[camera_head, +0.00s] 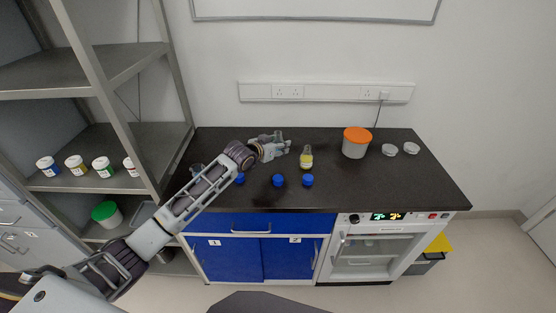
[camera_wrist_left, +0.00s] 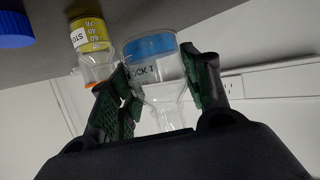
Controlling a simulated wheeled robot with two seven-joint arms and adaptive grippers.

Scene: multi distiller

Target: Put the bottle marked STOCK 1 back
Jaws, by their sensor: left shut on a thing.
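In the left wrist view, my left gripper (camera_wrist_left: 160,88) is shut around a clear bottle (camera_wrist_left: 150,68) with blue contents. Its partly covered label reads "...OCK 1". In the head view, my left gripper (camera_head: 284,145) is over the back middle of the counter, left of a yellow bottle (camera_head: 306,160). The held bottle is hard to make out there, and I cannot tell whether it touches the counter. The yellow bottle also shows in the left wrist view (camera_wrist_left: 92,38), apart from the held one, with a label starting "STO". My right gripper is not in view.
An orange-lidded tub (camera_head: 356,143) and two small pale dishes (camera_head: 389,150) stand on the right. A metal shelf (camera_head: 90,184) at left holds several labelled jars. The counter's front right is clear.

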